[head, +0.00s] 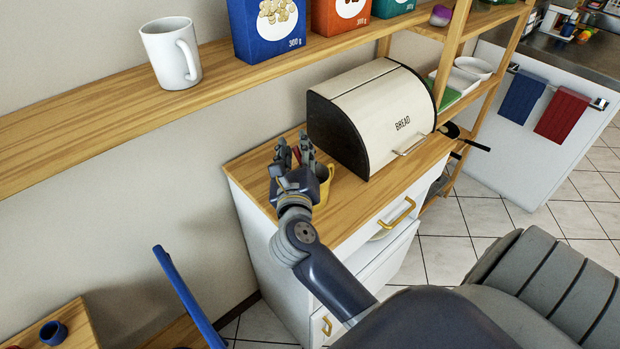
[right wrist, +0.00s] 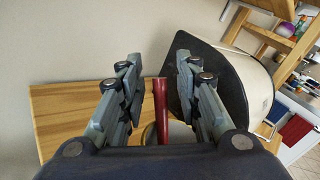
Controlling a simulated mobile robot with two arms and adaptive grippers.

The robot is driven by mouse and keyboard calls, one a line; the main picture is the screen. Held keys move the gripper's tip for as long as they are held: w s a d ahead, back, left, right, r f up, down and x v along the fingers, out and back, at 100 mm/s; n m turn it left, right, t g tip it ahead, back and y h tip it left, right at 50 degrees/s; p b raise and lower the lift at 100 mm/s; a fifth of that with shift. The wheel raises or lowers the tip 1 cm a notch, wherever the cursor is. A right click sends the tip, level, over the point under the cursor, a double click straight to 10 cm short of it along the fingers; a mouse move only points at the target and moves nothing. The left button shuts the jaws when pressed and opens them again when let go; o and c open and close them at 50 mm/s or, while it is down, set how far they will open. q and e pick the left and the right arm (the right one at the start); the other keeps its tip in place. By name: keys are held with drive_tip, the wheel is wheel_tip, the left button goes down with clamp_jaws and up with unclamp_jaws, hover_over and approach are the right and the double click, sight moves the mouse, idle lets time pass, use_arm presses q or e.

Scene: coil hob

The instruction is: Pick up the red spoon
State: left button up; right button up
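The red spoon (right wrist: 160,100) shows in the right wrist view as a red handle standing upright between the fingers of my right gripper (right wrist: 157,75). Its lower end goes down toward a yellow mug (head: 325,184) and is hidden by my gripper. In the head view only a sliver of red shows between the fingers of my right gripper (head: 294,149), over the wooden top of the white cabinet. The fingers are spread to either side of the handle, with a visible gap on each side. My left gripper is not in view.
A cream bread box (head: 385,100) with dark ends stands just right of my right gripper. A wooden shelf (head: 100,105) with a white mug (head: 171,53) and boxes runs along the wall above.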

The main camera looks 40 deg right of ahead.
clamp_jaws()
